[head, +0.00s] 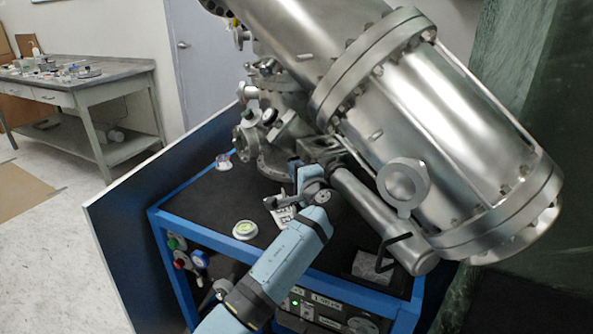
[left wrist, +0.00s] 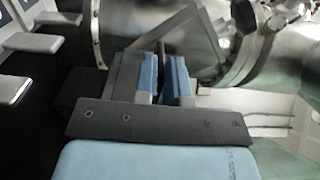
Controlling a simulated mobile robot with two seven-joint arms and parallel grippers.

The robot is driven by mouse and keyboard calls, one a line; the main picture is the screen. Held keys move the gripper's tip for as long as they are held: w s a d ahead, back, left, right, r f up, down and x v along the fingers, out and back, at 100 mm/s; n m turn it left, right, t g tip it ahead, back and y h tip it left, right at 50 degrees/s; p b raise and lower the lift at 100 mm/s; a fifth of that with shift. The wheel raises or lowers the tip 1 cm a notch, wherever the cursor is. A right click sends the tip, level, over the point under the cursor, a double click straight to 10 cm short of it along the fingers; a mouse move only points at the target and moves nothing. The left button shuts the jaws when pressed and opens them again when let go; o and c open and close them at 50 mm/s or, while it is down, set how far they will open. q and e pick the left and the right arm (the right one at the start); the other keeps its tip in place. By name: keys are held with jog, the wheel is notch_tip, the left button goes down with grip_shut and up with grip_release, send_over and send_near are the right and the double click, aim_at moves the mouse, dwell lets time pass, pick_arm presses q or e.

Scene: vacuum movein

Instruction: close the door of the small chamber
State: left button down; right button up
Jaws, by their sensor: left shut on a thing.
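A slim metal cylinder (head: 375,215) with a black handle (head: 396,240) at its lower end lies slanted below the big steel chamber; it may be the small chamber. A round metal disc with a ring-like face (head: 404,183) stands beside its upper side; I cannot tell for sure whether it is the door. My left gripper (head: 322,158) is at the upper end of this cylinder. In the left wrist view its blue-padded fingers (left wrist: 165,78) are shut on a thin dark part between them. The arm hides much of that grip. My right gripper is out of view.
The big steel chamber (head: 445,120) fills the upper right, close to my arm. A smaller flanged vessel (head: 283,140) stands behind the gripper. A gauge-like disc (head: 245,229) and a metal block (head: 373,266) sit on the black top of the blue frame (head: 170,235).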

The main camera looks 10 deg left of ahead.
pick_arm(q)
jog(key=shift+d+f, duration=0.1)
jog(key=c, duration=1.2)
grip_release()
